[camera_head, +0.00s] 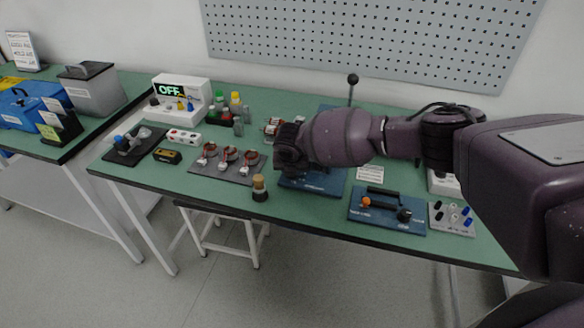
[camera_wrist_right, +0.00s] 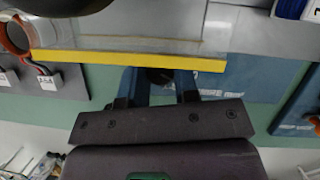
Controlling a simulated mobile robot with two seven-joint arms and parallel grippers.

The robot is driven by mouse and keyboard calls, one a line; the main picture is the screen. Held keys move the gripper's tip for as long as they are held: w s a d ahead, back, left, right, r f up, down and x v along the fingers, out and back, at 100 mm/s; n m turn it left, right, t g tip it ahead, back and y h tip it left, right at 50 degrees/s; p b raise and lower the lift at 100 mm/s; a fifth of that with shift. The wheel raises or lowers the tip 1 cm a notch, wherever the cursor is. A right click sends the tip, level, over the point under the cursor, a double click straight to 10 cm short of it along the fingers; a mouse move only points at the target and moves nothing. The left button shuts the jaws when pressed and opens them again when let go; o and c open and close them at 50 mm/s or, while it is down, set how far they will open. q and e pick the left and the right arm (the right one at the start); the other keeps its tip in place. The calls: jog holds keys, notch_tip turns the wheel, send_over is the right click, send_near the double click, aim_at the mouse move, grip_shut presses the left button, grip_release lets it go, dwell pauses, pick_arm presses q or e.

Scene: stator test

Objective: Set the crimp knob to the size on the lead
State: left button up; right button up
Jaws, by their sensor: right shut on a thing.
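In the head view my right gripper (camera_head: 287,158) is low over a blue base plate (camera_head: 325,184), its fingertips hidden. In the right wrist view its two blue-grey fingers (camera_wrist_right: 159,86) are on either side of a dark round knob (camera_wrist_right: 160,75), which is mostly hidden. The knob is by the blue plate (camera_wrist_right: 250,75), just below a clear guard with a yellow edge (camera_wrist_right: 130,60). Several copper-wound parts with white-tagged leads (camera_head: 229,156) sit on a grey mat (camera_head: 200,171). One white lead tag (camera_wrist_right: 47,83) shows at the wrist view's left; its print is too small to read surely.
A brown-topped pot (camera_head: 260,190) stands near the front edge. A tester reading OFF (camera_head: 180,95) is at the back left. A black-balled lever (camera_head: 351,80) rises behind my arm.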

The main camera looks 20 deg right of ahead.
jog(key=m+h+p, duration=0.1)
jog(key=m, duration=0.2)
jog(key=shift+m+g, duration=0.4)
jog(key=m+h, duration=0.1)
jog(key=m, duration=0.2)
jog(key=shift+g, duration=0.4)
jog(key=shift+w+m, duration=0.1)
jog(key=shift+m, duration=0.3)
jog(key=o, duration=0.9)
